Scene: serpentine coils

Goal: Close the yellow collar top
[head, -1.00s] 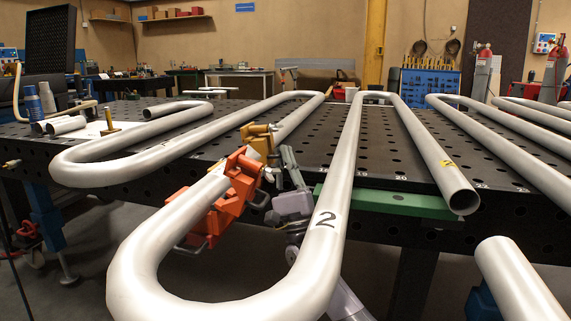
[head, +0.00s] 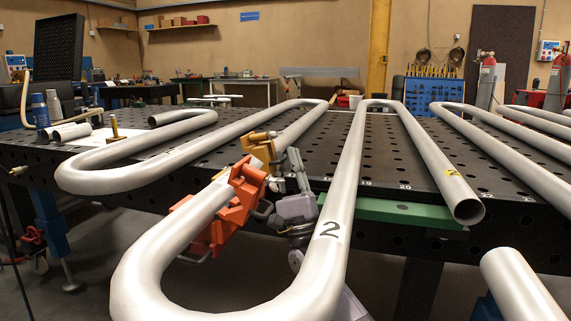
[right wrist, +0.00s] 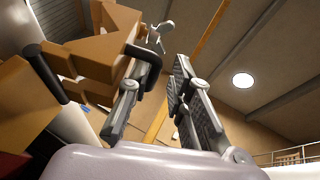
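The yellow collar (head: 262,151) sits at the pipe joint in the middle of the head view, just behind an orange clamp (head: 240,196). It fills the left of the right wrist view as blocky yellow parts (right wrist: 88,52) with black handles. I cannot tell how far its top stands open. My right gripper (head: 296,162) is beside the collar, on its right. In the right wrist view its fingers (right wrist: 155,82) are apart; a black handle end shows near the left finger, and contact is unclear. My left gripper is not in view.
A grey U-bent pipe marked 2 (head: 330,229) runs close in front and to the right of my right gripper. More bent pipes lie on the black perforated table (head: 395,160). A green bar (head: 400,212) lies along its front edge.

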